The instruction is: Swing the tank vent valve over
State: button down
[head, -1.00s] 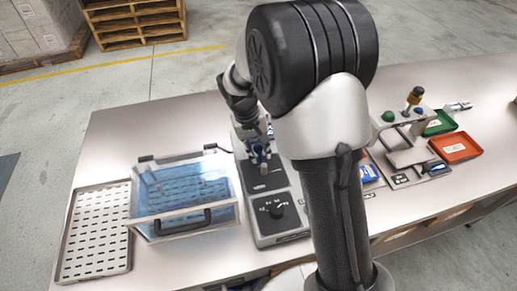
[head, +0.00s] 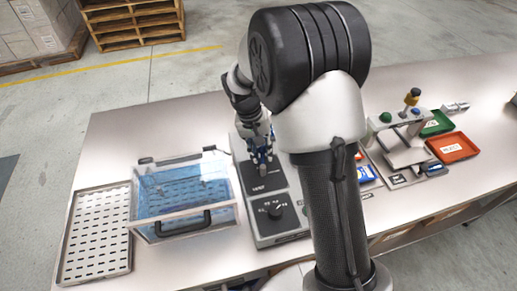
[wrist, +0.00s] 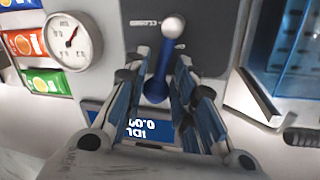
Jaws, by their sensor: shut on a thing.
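The tank vent valve shows in the wrist view as a blue lever (wrist: 157,85) with a pale round knob (wrist: 173,27), on a dark panel. It leans slightly to the right there. My gripper (wrist: 163,62) has a finger on each side of the lever, below the knob, and is shut on it. In the head view my gripper (head: 262,153) is over the dark plate (head: 259,188) on top of the grey unit (head: 283,229). My arm hides part of that unit, and the lever is hardly visible there.
A clear box with blue contents and a black handle (head: 183,222) stands left of the unit, beside a slotted tray (head: 97,235). A round gauge (wrist: 74,41) and a blue display (wrist: 140,128) lie near the lever. Green (head: 436,123) and orange (head: 453,147) trays stand right.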

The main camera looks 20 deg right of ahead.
aim_at(279, 173)
jog(key=m, duration=0.1)
jog(key=d+m, duration=0.1)
jog(key=m+p, duration=0.1)
jog(key=shift+s+d+m+g, duration=0.25)
jog(key=shift+d+m+g, duration=0.05)
jog(key=shift+m, duration=0.1)
jog(key=m, duration=0.1)
jog(key=s+d+m+p, duration=0.1)
jog(key=m, duration=0.1)
jog(key=shift+d+m+g+y, duration=0.15)
jog(key=shift+m+g+y, duration=0.15)
jog(key=shift+y, duration=0.1)
jog(key=m, duration=0.1)
jog(key=s+m+p, duration=0.1)
jog(key=m, duration=0.1)
jog(key=d+m, duration=0.1)
jog(key=shift+s+y, duration=0.35)
jog(key=shift+y, duration=0.05)
jog(key=shift+s+d+m+y+p, duration=0.15)
jog(key=shift+s+m+p, duration=0.2)
jog(key=shift+m, duration=0.55)
jog(key=shift+s+a+m+y+p, duration=0.15)
jog(key=shift+s+m+p, duration=0.15)
jog(key=shift+m, duration=0.6)
jog(key=shift+s+d, duration=0.1)
jog(key=c, duration=1.3)
grip_release()
jog(key=shift+r, duration=0.1)
